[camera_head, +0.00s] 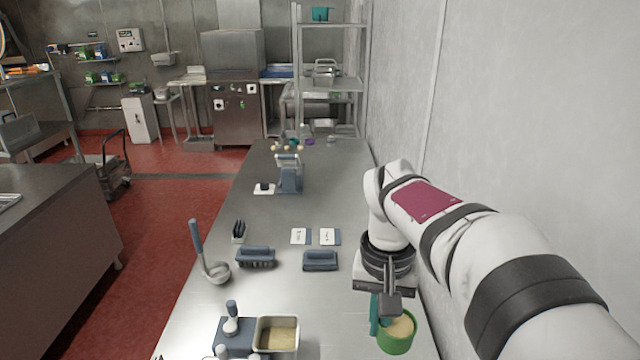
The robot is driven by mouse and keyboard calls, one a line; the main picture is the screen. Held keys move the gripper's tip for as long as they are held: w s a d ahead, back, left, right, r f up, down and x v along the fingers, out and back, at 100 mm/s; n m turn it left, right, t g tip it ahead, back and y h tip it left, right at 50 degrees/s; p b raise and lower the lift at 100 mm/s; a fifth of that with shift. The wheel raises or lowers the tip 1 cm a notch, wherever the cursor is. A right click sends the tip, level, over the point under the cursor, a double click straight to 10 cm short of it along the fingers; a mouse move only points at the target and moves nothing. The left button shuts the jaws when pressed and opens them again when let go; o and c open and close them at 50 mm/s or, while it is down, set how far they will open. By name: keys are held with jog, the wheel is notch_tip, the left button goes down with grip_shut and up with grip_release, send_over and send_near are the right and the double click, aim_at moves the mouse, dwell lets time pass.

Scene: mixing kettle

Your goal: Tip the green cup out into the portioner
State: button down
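The green cup (396,345) is at the bottom right, near the wall side of the steel table, with beige contents showing at its open top. It looks about upright. My gripper (388,310) points down at the cup's left rim, in front of a teal upright piece (375,313) that may be its handle. The fingers overlap the cup, so I cannot tell whether they are shut on it. A blue-grey base with an upright knob (231,322) and a metal pan (278,335) of beige stuff stand at the bottom centre. I cannot tell which item is the portioner.
A ladle (214,268) stands at the table's left edge. Two blue-grey brushes (256,257) (321,261) and two cards (301,236) (327,237) lie mid-table. A blue-grey device (289,175) stands farther back. The wall (530,120) is close on the right. Table between pan and cup is clear.

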jog(key=r+n, duration=0.1)
jog(key=d+r+n, duration=0.1)
jog(key=shift+s+d+n, duration=0.15)
jog(key=shift+s+n, duration=0.05)
jog(key=shift+n, duration=0.2)
jog(key=shift+w, duration=0.1)
jog(key=w+a+f+n, duration=0.4)
jog(key=w+a+n, duration=0.2)
jog(key=w+n, duration=0.3)
jog(key=w+a+f+n, duration=0.4)
jog(key=w+a+n, duration=0.3)
jog(key=n, duration=0.9)
jog(key=shift+w+y, duration=0.3)
jog(key=shift+w, duration=0.95)
jog(key=shift+s, duration=0.1)
jog(key=shift+t, duration=0.7)
jog(key=s+a+f, duration=0.2)
jog(key=s, duration=0.1)
jog(key=shift+a+f, duration=0.2)
jog(key=shift+f, duration=0.15)
